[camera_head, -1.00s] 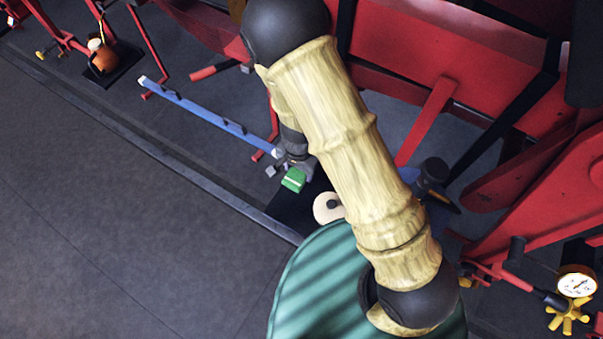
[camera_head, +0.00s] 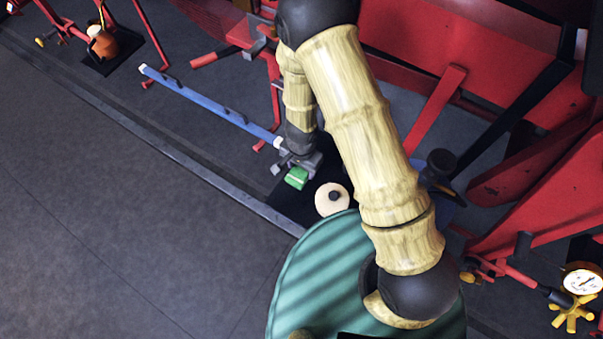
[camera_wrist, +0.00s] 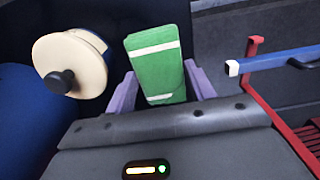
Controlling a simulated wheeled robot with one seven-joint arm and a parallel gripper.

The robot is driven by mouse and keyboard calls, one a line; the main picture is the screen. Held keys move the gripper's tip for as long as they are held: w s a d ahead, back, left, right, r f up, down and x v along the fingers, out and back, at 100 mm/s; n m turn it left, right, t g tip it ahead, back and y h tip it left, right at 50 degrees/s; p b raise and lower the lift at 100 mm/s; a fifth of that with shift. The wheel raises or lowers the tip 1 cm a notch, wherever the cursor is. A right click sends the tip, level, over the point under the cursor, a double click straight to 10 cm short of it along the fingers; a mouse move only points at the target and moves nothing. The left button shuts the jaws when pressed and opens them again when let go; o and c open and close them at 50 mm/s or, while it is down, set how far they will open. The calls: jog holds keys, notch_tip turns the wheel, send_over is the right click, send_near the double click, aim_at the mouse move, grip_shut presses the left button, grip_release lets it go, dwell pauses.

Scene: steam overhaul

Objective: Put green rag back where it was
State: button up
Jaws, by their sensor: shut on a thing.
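The green rag (camera_head: 296,178) is a small folded block with white stripes. My gripper (camera_head: 290,169) is shut on it, low over a dark mat (camera_head: 288,207). In the wrist view the rag (camera_wrist: 157,66) stands between the two purple-grey fingers (camera_wrist: 158,88). I cannot tell whether its underside touches the mat.
A cream round lid with a dark knob (camera_head: 331,198) stands close right of the rag. A blue rail (camera_head: 207,108) ends just behind my gripper. Red frames (camera_head: 440,105) fill the back and right. Grey floor (camera_head: 130,230) at left is clear. A gauge (camera_head: 583,281) is at right.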

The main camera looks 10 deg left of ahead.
aim_at(301, 169)
jog(key=shift+w+f+b, duration=0.1)
jog(key=shift+f+b, duration=0.45)
jog(key=shift+f, duration=1.5)
jog(key=o, duration=0.9)
jog(key=shift+r, duration=0.15)
notch_tip(301, 169, up, 12)
jog(key=p, duration=0.4)
jog(key=shift+f, duration=0.2)
jog(key=shift+r, duration=0.1)
